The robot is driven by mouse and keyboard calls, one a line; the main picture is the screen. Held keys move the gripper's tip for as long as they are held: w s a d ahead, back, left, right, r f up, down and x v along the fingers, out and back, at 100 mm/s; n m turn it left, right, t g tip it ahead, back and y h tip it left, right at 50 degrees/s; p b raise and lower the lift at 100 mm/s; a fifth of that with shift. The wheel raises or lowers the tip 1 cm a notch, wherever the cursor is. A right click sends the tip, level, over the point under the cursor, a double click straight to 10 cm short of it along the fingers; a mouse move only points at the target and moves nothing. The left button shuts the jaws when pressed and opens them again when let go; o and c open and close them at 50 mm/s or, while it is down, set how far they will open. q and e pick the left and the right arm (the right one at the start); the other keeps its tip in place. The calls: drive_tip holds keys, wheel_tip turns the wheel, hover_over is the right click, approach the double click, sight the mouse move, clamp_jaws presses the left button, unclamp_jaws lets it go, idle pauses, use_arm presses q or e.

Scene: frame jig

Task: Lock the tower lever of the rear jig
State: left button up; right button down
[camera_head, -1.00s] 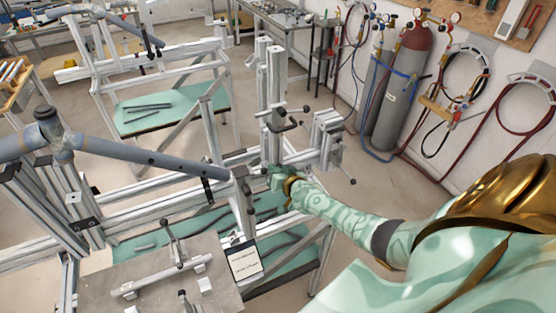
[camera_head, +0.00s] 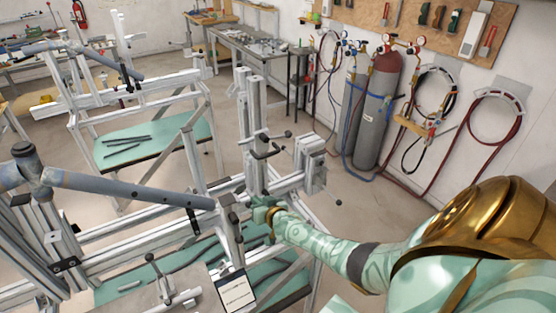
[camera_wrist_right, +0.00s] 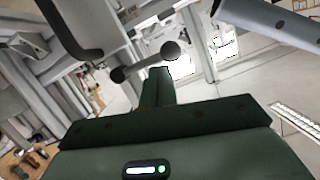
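The near jig has an upright aluminium tower (camera_head: 250,130) with a black clamp lever (camera_head: 268,147) on it. A second jig (camera_head: 140,85) with a similar tube frame stands behind at the upper left. My right gripper (camera_head: 262,208) is low beside the near tower, below that lever. In the right wrist view, the dark green fingers (camera_wrist_right: 158,87) are together at the middle of the palm. Their tips are close to a grey lever bar with a ball knob (camera_wrist_right: 170,50); I cannot tell whether they touch it. My left gripper is out of view.
A blue-grey tube (camera_head: 130,190) runs across the near jig. A small sign (camera_head: 236,290) stands at its front. Gas cylinders (camera_head: 382,110) and hoses stand along the right wall. Open floor (camera_head: 365,205) lies right of the jig.

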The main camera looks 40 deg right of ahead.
wheel_tip(320, 180, up, 5)
drive_tip(key=p, duration=0.4)
drive_tip(key=p+v, duration=0.3)
drive_tip(key=v, duration=0.6)
drive_tip(key=shift+s+a+f, duration=0.3)
drive_tip(key=shift+a+f, duration=0.05)
drive_tip(key=shift+a, duration=0.05)
